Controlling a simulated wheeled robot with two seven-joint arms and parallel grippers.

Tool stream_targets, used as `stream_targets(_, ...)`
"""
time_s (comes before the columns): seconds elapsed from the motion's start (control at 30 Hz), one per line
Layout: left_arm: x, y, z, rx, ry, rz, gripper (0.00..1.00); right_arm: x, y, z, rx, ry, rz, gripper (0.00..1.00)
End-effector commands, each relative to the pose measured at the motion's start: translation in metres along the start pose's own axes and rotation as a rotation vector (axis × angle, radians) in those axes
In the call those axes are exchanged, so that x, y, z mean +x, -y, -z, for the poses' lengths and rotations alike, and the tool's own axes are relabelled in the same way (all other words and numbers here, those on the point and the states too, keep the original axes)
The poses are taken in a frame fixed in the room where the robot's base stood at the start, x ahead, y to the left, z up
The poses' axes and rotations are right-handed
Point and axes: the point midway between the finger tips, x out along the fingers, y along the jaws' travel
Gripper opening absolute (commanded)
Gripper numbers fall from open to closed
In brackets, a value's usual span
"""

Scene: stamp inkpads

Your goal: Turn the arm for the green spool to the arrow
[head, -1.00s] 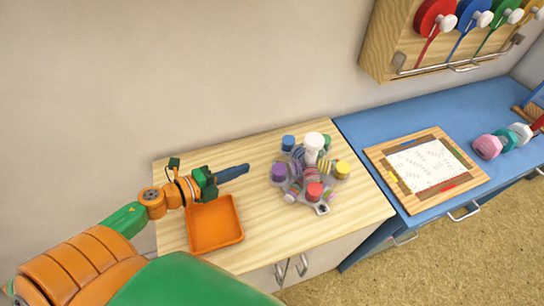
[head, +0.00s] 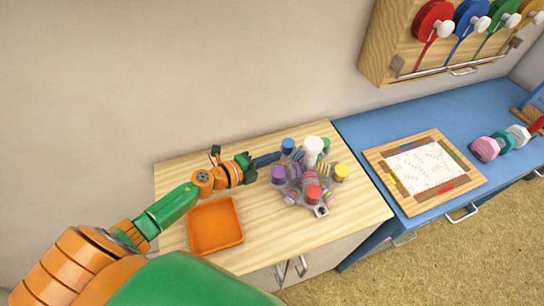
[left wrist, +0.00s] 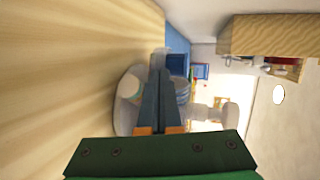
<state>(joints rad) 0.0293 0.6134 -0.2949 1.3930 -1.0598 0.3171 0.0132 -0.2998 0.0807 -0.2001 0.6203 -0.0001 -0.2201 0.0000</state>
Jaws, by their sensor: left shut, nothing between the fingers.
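A grey carousel (head: 322,190) stands on the light wooden cabinet top, with a white knob (head: 314,146) in its centre. Its arms carry spools with coloured caps: the green one (head: 325,145) is at the back right, partly behind the knob. The red one (head: 313,193) is at the front, near a small plate with a dark mark (head: 321,211), too small to read as an arrow. My left gripper (head: 277,156) is shut and empty, its tips by the blue cap (head: 288,146); I cannot tell whether they touch. The wrist view shows its closed fingers (left wrist: 159,60) before the blurred carousel.
An orange tray (head: 215,246) lies in front of my left arm. A purple cap (head: 278,174) and a yellow cap (head: 341,171) stand left and right on the carousel. A framed board (head: 376,156) lies on the blue counter; spools hang on the wall rack (head: 376,62).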

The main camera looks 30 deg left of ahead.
Motion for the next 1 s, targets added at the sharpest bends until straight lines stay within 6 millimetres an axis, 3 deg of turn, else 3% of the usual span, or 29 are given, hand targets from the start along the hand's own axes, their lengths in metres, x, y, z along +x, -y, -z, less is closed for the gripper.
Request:
stream_targets(0.67, 0.007, 0.001, -0.005, 0.024, -0.075, 0.001, 0.0, 0.018, 0.001, -0.002, 0.0, 0.0, 0.0, 0.5)
stream_targets(1.0, 0.017, 0.002, -0.011, 0.057, -0.169, 0.002, 0.0, 0.041, 0.001, -0.004, 0.0, 0.0, 0.001, 0.5)
